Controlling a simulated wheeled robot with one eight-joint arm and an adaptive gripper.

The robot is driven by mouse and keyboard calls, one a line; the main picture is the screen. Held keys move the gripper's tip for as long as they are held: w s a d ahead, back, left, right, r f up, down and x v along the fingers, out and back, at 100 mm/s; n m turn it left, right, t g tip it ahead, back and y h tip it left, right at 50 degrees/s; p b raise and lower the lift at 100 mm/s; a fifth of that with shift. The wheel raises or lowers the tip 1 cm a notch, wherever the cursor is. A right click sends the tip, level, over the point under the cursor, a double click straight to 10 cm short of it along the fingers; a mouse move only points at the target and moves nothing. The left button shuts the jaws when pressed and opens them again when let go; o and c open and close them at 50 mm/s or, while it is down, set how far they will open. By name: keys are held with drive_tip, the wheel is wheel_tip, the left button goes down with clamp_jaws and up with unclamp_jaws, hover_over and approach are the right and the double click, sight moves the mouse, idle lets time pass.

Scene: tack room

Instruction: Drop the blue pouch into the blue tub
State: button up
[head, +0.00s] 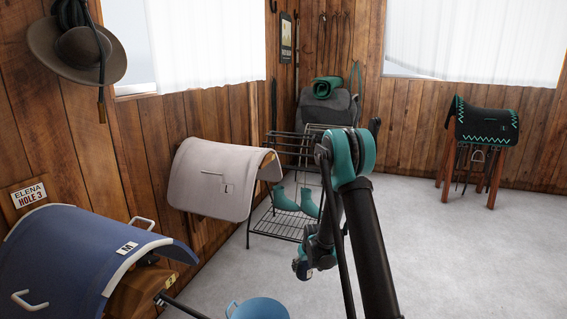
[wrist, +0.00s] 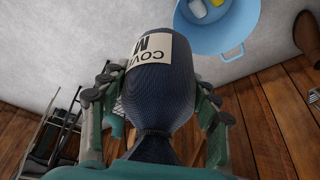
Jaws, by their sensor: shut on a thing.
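The blue pouch (wrist: 165,105) is dark navy with a cream label showing partly readable letters, and its neck is gathered. My gripper (wrist: 157,82) is shut on it, with a finger on each side of the pouch in the wrist view. The light blue tub (wrist: 208,42) is at the top right of the wrist view, beyond the pouch and apart from it in the picture. A yellow thing and a white thing lie in the tub. In the head view the tub (head: 258,309) is cut off by the bottom edge.
A blue saddle pad on a rack (head: 75,250) stands left of the tub, and a pale pad (head: 215,180) hangs on the wall beyond it. A black wire rack (head: 275,228) with teal boots stands behind my arm. Grey floor (head: 470,260) is open at right.

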drive_tip(key=w+a+f+n, duration=0.1)
drive_tip(key=a+f+n, duration=0.1)
drive_tip(key=a+f, duration=0.7)
drive_tip(key=w+a+f+n+y, duration=0.1)
drive_tip(key=w+a+f+n, duration=0.1)
drive_tip(key=a+f, duration=0.8)
drive_tip(key=shift+w+f+n+g+y, duration=0.3)
drive_tip(key=shift+f+n+g, duration=0.15)
drive_tip(key=shift+f, duration=3)
drive_tip(key=o, duration=1.3)
drive_tip(key=shift+o, duration=0.2)
wheel_tip(320, 180, up, 10)
